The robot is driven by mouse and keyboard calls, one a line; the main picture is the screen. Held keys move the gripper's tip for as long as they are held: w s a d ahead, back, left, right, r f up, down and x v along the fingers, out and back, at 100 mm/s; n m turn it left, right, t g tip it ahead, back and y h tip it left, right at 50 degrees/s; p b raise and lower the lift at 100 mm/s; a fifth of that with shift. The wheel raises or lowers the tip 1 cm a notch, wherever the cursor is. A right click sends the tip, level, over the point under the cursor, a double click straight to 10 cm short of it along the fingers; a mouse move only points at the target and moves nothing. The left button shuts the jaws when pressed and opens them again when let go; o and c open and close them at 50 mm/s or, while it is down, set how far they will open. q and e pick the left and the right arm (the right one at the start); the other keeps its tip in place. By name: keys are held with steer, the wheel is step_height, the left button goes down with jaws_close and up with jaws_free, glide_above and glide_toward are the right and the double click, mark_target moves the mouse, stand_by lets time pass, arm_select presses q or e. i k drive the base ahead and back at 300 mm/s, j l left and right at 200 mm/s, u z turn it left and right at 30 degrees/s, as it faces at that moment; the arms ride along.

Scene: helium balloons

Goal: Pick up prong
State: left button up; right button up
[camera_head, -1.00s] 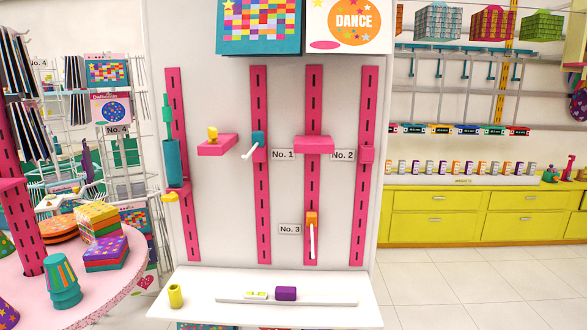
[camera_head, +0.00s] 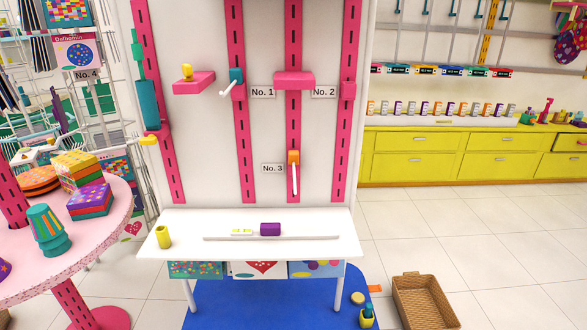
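Two prong-like holders are on the pink slotted rails of the white wall panel. One is a blue block with a white rod (camera_head: 233,81), left of the No. 1 label. The other is an orange block with a white rod hanging down (camera_head: 294,166), right of the No. 3 label. A purple block (camera_head: 270,229) and a small pale yellow-green piece (camera_head: 241,232) are at a grey strip on the white table (camera_head: 190,226). I cannot tell whether either belongs to a prong. Neither of my grippers is in view.
A yellow-green cup (camera_head: 163,237) stands at the table's left end. A round pink table (camera_head: 115,215) with boxes and a teal cup is close on the left. A wicker basket (camera_head: 425,302) and small items are on the floor at right. Tiled floor there is mostly open.

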mark_target(294, 155)
steer(key=i+l, duration=0.3)
steer(key=i, duration=0.15)
steer(key=i+l, duration=0.3)
steer(key=i, duration=0.15)
